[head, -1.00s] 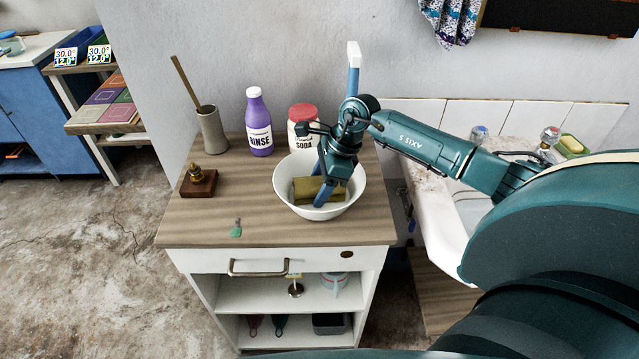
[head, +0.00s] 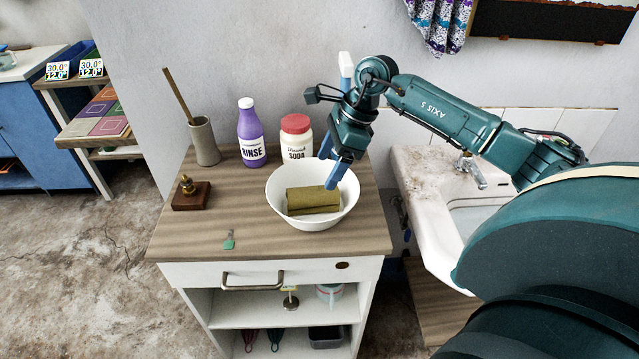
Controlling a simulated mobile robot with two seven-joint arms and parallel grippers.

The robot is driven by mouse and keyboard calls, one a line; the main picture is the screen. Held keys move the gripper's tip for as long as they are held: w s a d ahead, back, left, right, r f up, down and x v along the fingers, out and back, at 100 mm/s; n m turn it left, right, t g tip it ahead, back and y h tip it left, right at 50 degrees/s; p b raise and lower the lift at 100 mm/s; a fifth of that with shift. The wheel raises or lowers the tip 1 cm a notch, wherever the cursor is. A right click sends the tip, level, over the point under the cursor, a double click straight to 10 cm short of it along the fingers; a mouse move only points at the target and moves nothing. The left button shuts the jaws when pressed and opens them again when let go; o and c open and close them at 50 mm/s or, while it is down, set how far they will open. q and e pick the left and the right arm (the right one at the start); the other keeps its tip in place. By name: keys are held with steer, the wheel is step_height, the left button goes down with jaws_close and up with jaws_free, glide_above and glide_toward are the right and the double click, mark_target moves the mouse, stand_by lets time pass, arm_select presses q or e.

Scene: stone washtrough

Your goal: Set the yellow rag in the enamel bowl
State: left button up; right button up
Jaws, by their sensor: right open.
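The yellow rag (head: 312,200), a folded olive-yellow block, lies inside the white enamel bowl (head: 283,216). The bowl stands on the wooden top of the cabinet. My right gripper (head: 332,170) is above the back right part of the bowl, its blue fingers pointing down. It is open and apart from the rag, with nothing between the fingers. My left gripper is not in the head view.
A purple rinse bottle (head: 250,132) and a soda jar with a red lid (head: 296,138) stand behind the bowl. A grey-brown cup with a stick (head: 204,141), a brass piece on a wooden block (head: 191,195) and a green tag (head: 229,241) are left. A sink (head: 425,193) is right.

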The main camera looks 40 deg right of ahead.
steer(key=shift+v, duration=1.45)
steer(key=shift+s, duration=0.1)
